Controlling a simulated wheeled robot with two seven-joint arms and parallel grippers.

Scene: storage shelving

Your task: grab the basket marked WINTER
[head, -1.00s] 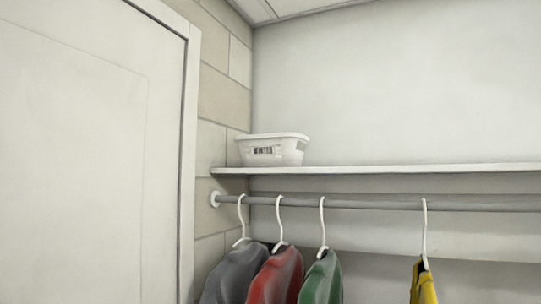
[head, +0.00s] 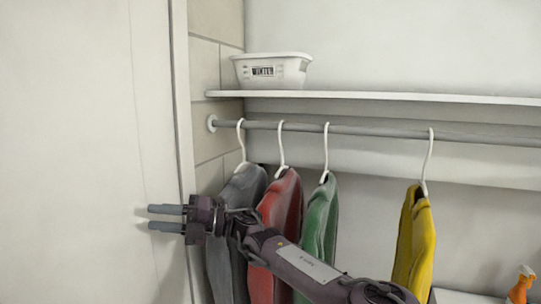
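A white basket (head: 290,72) with a dark-lettered label on its front stands at the left end of the white shelf (head: 400,97). My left gripper is out of view.
Grey, red, green and yellow garments (head: 415,240) hang on white hangers from a rod (head: 380,131) under the shelf. My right arm crosses in front of them. A white door panel (head: 75,120) fills the left. An orange bottle (head: 520,287) is at lower right. The shelf right of the basket is clear.

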